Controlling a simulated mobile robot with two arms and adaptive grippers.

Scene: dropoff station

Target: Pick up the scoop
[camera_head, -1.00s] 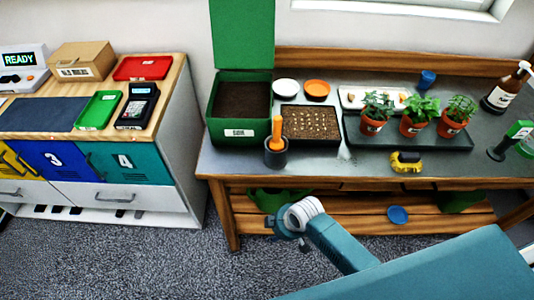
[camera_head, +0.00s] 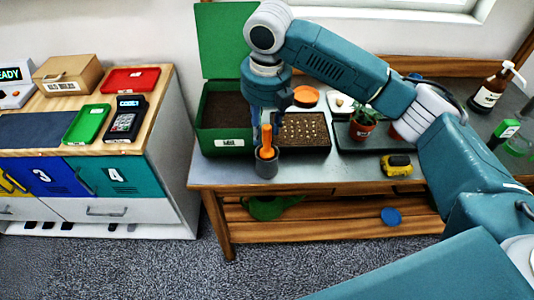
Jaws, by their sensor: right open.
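The scoop (camera_head: 267,148) shows as an orange handle standing upright in a dark grey cup (camera_head: 267,167) near the front edge of the workbench. Its lower part is hidden inside the cup. My right gripper (camera_head: 266,122) points down from above, and its open fingers are at the top of the orange handle. The fingers partly hide the handle's top, and I cannot tell whether they touch it. My left gripper is not in view.
A green soil bin (camera_head: 228,144) stands just left of the cup, its lid raised behind my arm. A seed tray (camera_head: 305,147) is close on the right. A yellow-black object (camera_head: 396,165) and potted plants (camera_head: 362,128) stand further right. The bench front (camera_head: 325,177) is clear.

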